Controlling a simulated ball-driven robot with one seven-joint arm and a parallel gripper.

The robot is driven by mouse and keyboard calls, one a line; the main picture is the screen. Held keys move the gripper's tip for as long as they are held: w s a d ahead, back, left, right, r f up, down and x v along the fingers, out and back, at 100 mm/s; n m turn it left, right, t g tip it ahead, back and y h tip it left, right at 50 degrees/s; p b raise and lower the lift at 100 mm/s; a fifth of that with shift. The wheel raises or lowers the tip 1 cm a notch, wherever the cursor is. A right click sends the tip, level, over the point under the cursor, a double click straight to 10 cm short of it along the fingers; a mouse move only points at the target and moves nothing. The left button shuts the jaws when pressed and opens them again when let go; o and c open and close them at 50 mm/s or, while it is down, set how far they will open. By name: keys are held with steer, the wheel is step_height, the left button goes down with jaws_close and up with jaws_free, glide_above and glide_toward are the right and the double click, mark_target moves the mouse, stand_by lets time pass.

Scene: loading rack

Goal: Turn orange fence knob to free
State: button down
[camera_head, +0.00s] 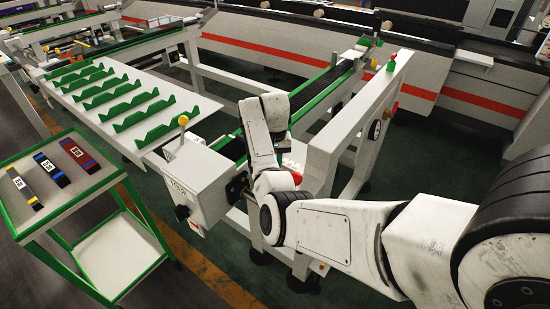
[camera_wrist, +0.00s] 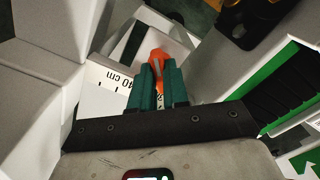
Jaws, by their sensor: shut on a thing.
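The orange fence knob (camera_wrist: 158,60) shows in the wrist view, near the top middle, beside a white scale plate (camera_wrist: 108,82) marked "40 cm". My gripper (camera_wrist: 159,72) has two green fingers, one on each side of the knob, and is shut on it. Part of the orange shows above and between the fingertips. The rest of the knob is hidden by the fingers. In the head view my white arm reaches down to the rack, and the gripper and knob are hidden there.
A light grey control box (camera_head: 197,180) stands left of my arm. A rack with green notched strips (camera_head: 122,92) lies behind it. A green-edged cart (camera_head: 130,172) with several labelled bars is at left. A white frame (camera_head: 322,160) rises close behind my arm.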

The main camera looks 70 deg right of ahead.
steer(key=n, duration=0.4)
steer(key=shift+d+r+n, duration=0.1)
steer(key=shift+n, duration=0.2)
steer(key=n, duration=0.5)
steer(key=shift+w, duration=0.1)
steer(key=shift+n, duration=0.3)
steer(key=c, duration=1.1)
jaws_free()
steer(key=shift+r, duration=5.35)
